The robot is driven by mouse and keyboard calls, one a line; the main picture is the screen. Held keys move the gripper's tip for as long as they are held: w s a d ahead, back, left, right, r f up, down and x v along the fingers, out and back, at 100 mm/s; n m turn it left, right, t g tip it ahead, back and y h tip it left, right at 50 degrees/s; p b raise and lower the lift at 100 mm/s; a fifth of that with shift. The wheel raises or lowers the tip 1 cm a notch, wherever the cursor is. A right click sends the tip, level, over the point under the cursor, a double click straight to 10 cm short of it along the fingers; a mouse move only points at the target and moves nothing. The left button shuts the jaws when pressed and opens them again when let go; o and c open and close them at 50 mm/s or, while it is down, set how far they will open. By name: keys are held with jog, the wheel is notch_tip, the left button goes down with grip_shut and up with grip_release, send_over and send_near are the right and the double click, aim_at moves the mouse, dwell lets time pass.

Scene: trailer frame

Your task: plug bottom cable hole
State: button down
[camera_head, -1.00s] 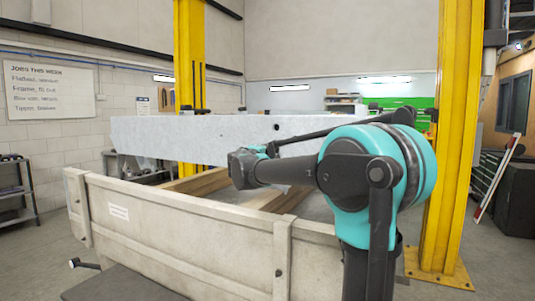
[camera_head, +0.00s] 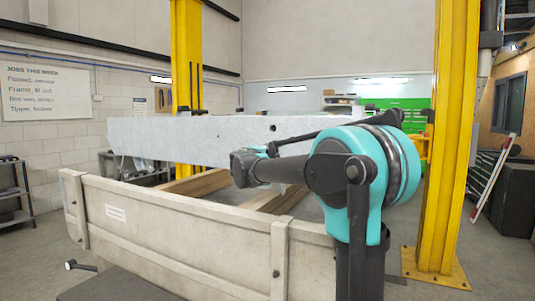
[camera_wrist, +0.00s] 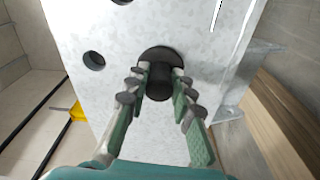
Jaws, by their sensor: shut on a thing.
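My gripper (camera_wrist: 157,88) is shut on a black plug (camera_wrist: 160,68) in the wrist view. The plug has a round dark flange, which lies at the face of the grey galvanized beam (camera_wrist: 205,40). Whether the flange touches the metal or sits in a hole cannot be told, since the plug hides what is behind it. An open round hole (camera_wrist: 93,60) shows to the left of the plug. Another hole (camera_wrist: 122,1) is cut off at the top edge. In the head view the beam (camera_head: 180,135) spans the middle, with a dark hole (camera_head: 272,128); my arm hides the fingertips there.
A pale side panel (camera_head: 190,230) stands in front of the beam, with wooden timbers (camera_head: 200,183) behind it. Yellow lift posts rise at the left (camera_head: 187,70) and right (camera_head: 445,150). A wooden plank (camera_wrist: 275,120) lies at the right in the wrist view.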

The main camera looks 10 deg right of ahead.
jog(key=shift+w+d, duration=0.1)
jog(key=shift+w, duration=0.05)
jog(key=c, duration=1.2)
grip_release()
jog(key=v, duration=1.2)
